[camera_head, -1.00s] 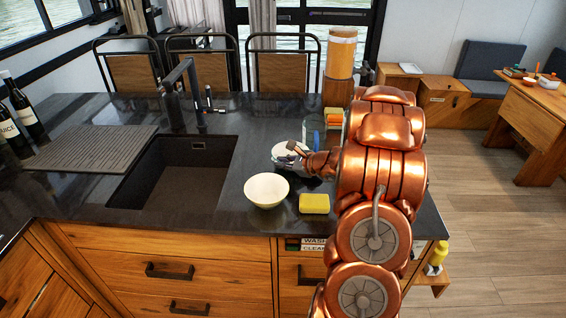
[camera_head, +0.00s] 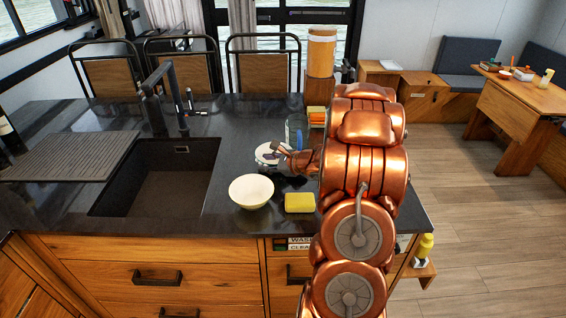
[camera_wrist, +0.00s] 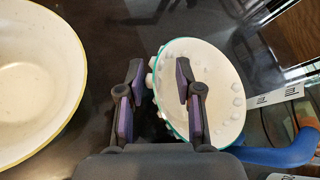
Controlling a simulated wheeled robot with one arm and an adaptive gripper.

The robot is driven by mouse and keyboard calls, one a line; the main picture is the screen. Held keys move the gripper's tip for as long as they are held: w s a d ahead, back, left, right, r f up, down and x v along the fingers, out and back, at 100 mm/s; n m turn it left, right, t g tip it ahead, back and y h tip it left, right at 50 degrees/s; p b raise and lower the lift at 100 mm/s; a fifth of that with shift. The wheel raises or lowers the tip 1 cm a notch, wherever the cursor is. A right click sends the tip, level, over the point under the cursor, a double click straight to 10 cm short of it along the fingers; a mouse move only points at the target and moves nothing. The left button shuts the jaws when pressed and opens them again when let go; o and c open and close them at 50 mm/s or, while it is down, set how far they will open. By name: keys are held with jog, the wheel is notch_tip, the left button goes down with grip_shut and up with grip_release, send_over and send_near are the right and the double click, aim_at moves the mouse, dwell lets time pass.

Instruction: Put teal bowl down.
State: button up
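The teal-rimmed bowl (camera_wrist: 222,85), with a pale inside and white blobs on it, is tilted in the wrist view. In the head view it shows as a small pale shape (camera_head: 266,151) on or just above the counter, behind the cream bowl. My gripper (camera_wrist: 159,82) has its two fingers apart. They straddle the bowl's left rim, one outside and one over the inside, with gaps showing. In the head view my gripper (camera_head: 283,158) is small and dark beside the bowl. I cannot tell what supports the bowl.
A cream bowl (camera_head: 251,191) stands in front, large at left in the wrist view (camera_wrist: 35,75). A yellow sponge (camera_head: 299,202) lies beside it. A sink (camera_head: 158,185) and grey drying mat (camera_head: 72,157) are left. A blue curved piece (camera_wrist: 280,155) is close right of the bowl.

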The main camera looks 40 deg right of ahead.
jog(key=b+v, duration=0.2)
jog(key=v, duration=0.9)
jog(key=shift+s+r, duration=0.2)
jog(key=shift+s, duration=0.1)
